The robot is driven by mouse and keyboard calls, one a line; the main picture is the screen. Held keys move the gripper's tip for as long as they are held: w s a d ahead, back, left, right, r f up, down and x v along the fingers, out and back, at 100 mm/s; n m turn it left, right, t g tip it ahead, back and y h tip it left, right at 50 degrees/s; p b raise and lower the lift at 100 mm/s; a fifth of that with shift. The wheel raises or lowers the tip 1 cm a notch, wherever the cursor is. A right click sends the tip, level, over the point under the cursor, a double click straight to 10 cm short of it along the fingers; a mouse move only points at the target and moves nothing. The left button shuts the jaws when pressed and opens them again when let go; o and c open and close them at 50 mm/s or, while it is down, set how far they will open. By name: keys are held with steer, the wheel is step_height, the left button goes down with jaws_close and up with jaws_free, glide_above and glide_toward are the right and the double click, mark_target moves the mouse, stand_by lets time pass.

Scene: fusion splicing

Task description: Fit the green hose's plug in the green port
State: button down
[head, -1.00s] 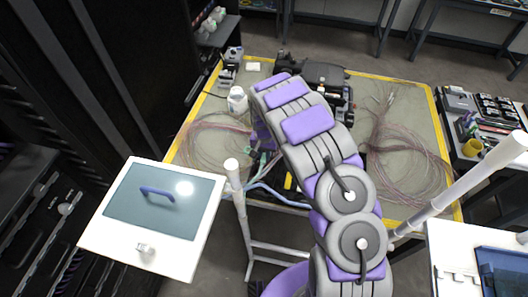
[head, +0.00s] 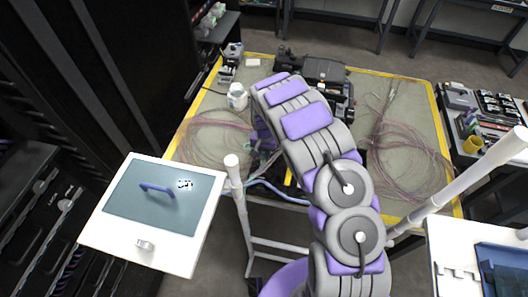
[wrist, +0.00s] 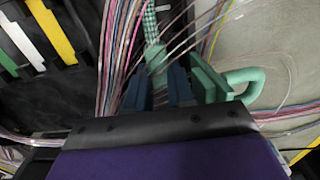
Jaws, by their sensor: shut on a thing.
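My gripper (wrist: 157,88) shows in the wrist view with its dark blue fingers closed around the lower end of the green-and-white checkered hose (wrist: 151,25). The plug at the hose's end is hidden between the fingers and behind the dark gripper body. Beside the right finger is a green block (wrist: 207,78) with a rounded green loop, close to the finger. I cannot tell whether this block bears the green port. In the head view my arm covers most of the gripper and the hose end, low over the near side of the table.
The yellow-edged table (head: 410,120) carries thin loose fibres, a white bottle (head: 237,96) and a black device (head: 312,72). Fibre strands crowd the gripper in the wrist view. Green, white and yellow strips (wrist: 50,32) lie at upper left. A white panel (head: 150,215) stands front left.

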steer(key=shift+f, duration=0.4)
stand_by(0.6)
